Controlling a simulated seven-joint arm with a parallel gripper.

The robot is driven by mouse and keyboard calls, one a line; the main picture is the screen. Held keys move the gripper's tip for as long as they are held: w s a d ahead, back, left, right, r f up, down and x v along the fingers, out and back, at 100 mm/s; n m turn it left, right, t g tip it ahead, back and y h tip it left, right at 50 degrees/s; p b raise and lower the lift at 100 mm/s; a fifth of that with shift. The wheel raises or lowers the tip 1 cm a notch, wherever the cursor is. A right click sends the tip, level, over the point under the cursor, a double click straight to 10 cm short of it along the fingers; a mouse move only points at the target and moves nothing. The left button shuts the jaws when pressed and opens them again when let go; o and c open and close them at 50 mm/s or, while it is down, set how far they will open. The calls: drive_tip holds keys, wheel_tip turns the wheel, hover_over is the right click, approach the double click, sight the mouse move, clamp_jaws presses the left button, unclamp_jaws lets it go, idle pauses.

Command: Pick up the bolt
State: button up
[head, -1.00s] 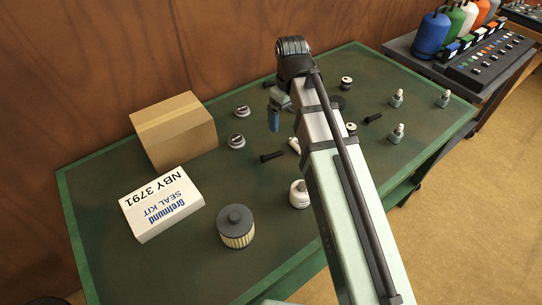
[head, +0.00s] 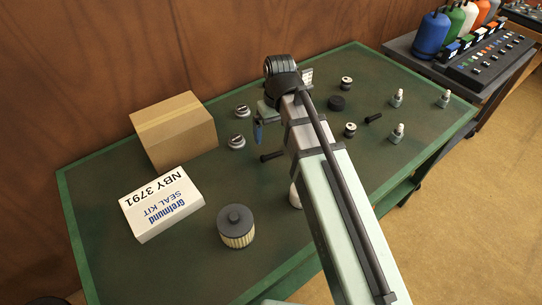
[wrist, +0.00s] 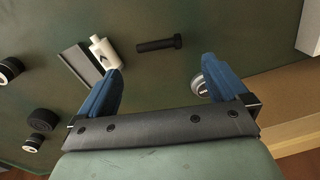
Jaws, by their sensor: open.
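A black bolt (head: 270,156) lies on the green table, beside my arm in the head view. In the wrist view the bolt (wrist: 158,44) lies flat on the table, just beyond my fingertips and between their lines. My gripper (wrist: 163,66) is open and empty, with its two blue fingers apart. In the head view my gripper (head: 258,133) is a little behind the bolt, one blue finger showing and the rest hidden by my arm. Another black bolt-like piece (head: 374,117) lies farther right on the table.
A silver cap (wrist: 198,86) is by the right finger. A cardboard box (head: 174,132), a white seal kit box (head: 162,205) and a filter (head: 236,228) stand to the left.

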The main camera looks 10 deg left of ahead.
sight(273, 155)
drive_tip(key=shift+f, duration=4.65)
drive_tip(key=shift+a, duration=0.1)
drive_tip(key=c, duration=1)
drive_tip(key=shift+o, duration=0.2)
